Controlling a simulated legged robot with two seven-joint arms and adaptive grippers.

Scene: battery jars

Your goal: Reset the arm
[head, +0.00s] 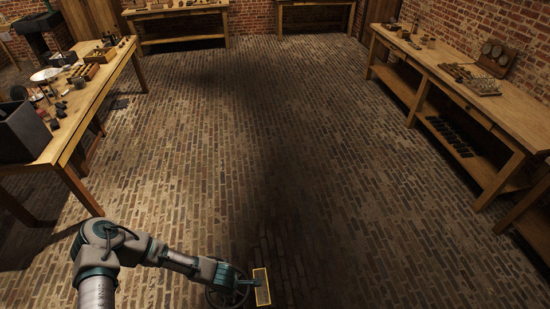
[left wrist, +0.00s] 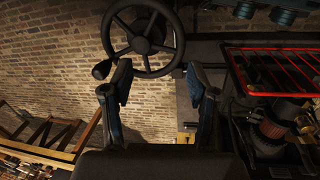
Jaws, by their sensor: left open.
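My left arm comes in at the lower left of the head view and reaches right, low over the brick floor. Its gripper (head: 246,283) is at the bottom middle, beside a dark spoked wheel (head: 212,296) and a small pale, yellow-edged plate (head: 262,288). In the left wrist view the gripper (left wrist: 159,80) has its two fingers well apart with nothing between them. The spoked wheel (left wrist: 144,47) shows beyond the fingertips there. I cannot tell how near it is. My right gripper is in neither view.
A wooden workbench (head: 98,93) with tools and jars stands at the left. A long bench (head: 525,113) with a lower shelf runs along the right wall. The brick floor (head: 270,150) between them is clear. A red-barred grille (left wrist: 280,70) is at right in the wrist view.

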